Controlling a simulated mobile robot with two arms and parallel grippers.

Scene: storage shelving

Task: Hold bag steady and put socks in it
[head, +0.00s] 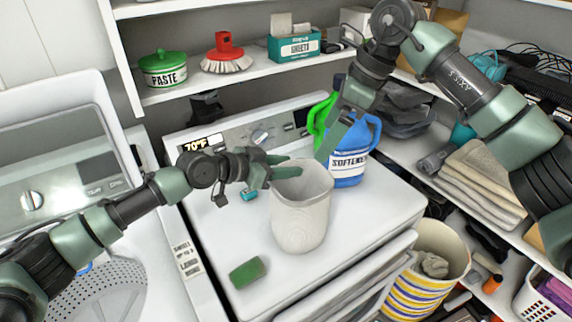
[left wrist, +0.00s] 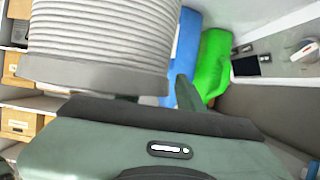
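The bag (head: 299,215), a pale open-topped container, stands upright on the white machine's top. In the left wrist view the bag (left wrist: 100,45) is a ribbed grey-white shape at upper left. My left gripper (head: 287,167) is at the bag's upper left rim, its two fingers apart. One finger reaches over the mouth; I cannot tell if it touches the rim. My right gripper (head: 332,140) hangs above and behind the bag, before the softener bottle; its finger gap is unclear. A crumpled grey cloth, possibly socks (head: 433,265), lies in the striped basket (head: 418,290).
A blue softener bottle (head: 348,165) and a green bottle (head: 319,122) stand behind the bag. A green block (head: 246,272) lies at the machine's front left. Folded towels (head: 483,170) are on the right shelf. The machine top right of the bag is clear.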

